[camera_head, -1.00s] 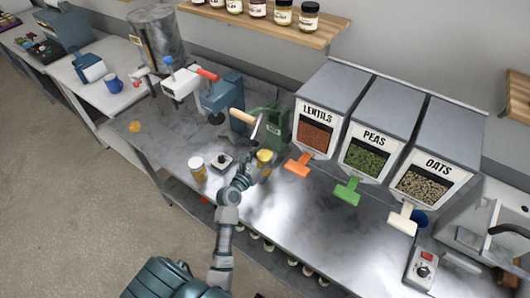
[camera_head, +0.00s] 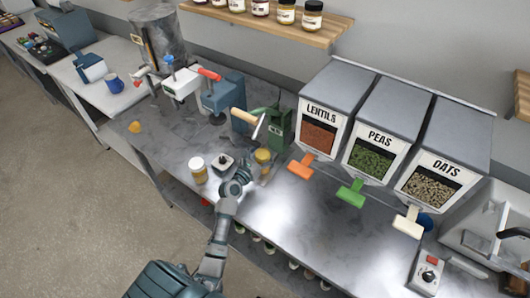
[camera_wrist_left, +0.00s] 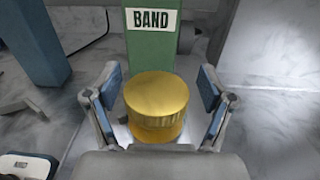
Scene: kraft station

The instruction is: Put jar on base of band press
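A jar with a gold lid (camera_head: 263,156) stands upright right in front of the green band press (camera_head: 279,130). In the left wrist view the jar's lid (camera_wrist_left: 156,97) is close up, before the green column (camera_wrist_left: 150,45) with the BAND label. The jar appears to stand on the press's pale base, but its bottom is mostly hidden. My left gripper (camera_head: 246,172) is just in front of the jar. Its fingers are spread on either side, with a gap between each finger and the jar. My right gripper is not in view.
Another jar (camera_head: 198,169) stands to the left, with a small dark-topped device (camera_head: 222,163) between. Blue (camera_head: 222,95) and white (camera_head: 181,84) presses stand behind. Lentils (camera_head: 322,123), peas (camera_head: 372,150) and oats (camera_head: 437,180) dispensers are on the right.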

